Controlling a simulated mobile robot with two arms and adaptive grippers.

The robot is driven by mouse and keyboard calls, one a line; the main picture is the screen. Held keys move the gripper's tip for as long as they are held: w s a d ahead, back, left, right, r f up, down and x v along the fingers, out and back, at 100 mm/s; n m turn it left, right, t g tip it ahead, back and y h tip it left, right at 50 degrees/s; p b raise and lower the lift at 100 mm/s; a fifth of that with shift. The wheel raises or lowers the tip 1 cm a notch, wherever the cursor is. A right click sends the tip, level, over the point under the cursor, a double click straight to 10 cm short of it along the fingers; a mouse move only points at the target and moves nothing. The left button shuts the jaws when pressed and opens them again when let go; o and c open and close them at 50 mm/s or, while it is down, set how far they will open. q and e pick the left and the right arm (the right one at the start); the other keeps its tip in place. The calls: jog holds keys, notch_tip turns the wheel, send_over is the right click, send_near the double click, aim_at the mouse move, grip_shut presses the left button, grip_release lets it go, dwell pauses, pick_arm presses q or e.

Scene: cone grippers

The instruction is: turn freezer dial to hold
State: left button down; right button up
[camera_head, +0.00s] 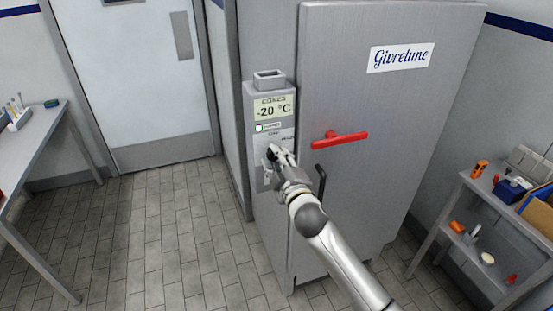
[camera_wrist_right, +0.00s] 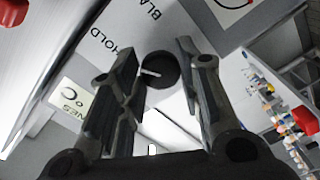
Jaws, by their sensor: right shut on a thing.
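The freezer (camera_head: 370,110) is a tall grey cabinet with a control box (camera_head: 258,135) on its left; its display reads -20 °C. My right gripper (camera_head: 274,155) is at the lower part of this box and hides the dial in the head view. In the right wrist view the dial (camera_wrist_right: 160,69) is a dark round knob with a white pointer line toward the picture's left. The right gripper's fingers (camera_wrist_right: 158,80) are on either side of it, shut on it. The word HOLD (camera_wrist_right: 121,36) is printed up and left of the dial. My left gripper is not in view.
A red handle (camera_head: 340,138) sticks out from the freezer door beside my right arm. A shelf table (camera_head: 460,195) with tools and boxes stands at the right, and a table (camera_head: 40,145) at the left. The tiled floor left of the freezer is clear.

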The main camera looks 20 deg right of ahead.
dwell(0.5)
jog(key=o, duration=1)
jog(key=shift+o, duration=0.2)
jog(key=s, duration=1.2)
jog(key=shift+d, duration=0.2)
